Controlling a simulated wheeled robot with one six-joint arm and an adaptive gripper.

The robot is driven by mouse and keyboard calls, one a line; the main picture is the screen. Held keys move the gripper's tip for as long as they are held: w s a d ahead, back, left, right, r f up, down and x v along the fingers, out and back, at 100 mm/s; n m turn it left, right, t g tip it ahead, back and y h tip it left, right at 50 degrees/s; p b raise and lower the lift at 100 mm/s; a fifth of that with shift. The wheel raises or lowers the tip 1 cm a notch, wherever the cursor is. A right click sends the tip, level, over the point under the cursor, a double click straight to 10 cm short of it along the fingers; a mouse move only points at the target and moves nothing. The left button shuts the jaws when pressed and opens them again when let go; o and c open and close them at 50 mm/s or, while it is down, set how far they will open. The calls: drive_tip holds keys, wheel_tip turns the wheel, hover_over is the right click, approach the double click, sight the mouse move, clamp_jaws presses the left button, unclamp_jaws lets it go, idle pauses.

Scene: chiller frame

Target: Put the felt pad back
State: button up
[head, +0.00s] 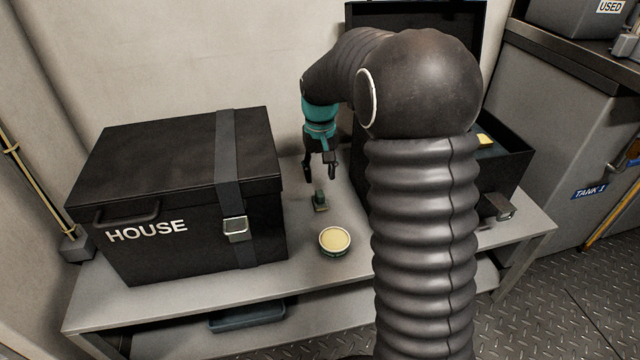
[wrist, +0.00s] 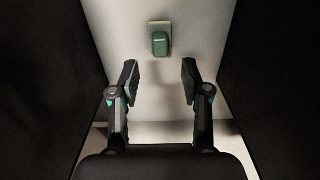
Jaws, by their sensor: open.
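A small block with a green grip on a pale base, which looks like the felt pad (head: 320,202), stands on the grey bench between the two black cases. It also shows in the wrist view (wrist: 160,43), beyond my fingertips and roughly centred between them. My gripper (head: 320,177) hangs fingers-down above and just behind the pad in the head view. In the wrist view my gripper (wrist: 160,68) has its two fingers apart with nothing between them. A round tin (head: 334,240) with a pale yellow top sits in front of the pad.
The closed HOUSE case (head: 185,200) stands close on the left. An open black case (head: 510,165) with a yellow item (head: 484,140) inside stands on the right, partly hidden by my arm. The bench (head: 190,305) has a clear strip along its front.

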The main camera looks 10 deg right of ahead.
sight(320, 193)
drive_tip(key=s+r+t, duration=0.2)
drive_tip(key=s+r, duration=0.6)
drive_tip(key=r, duration=0.3)
drive_tip(key=s+t, duration=0.3)
drive_tip(key=s, duration=1.9)
drive_tip(key=shift+s+t, duration=0.2)
drive_tip(key=shift+t, duration=0.1)
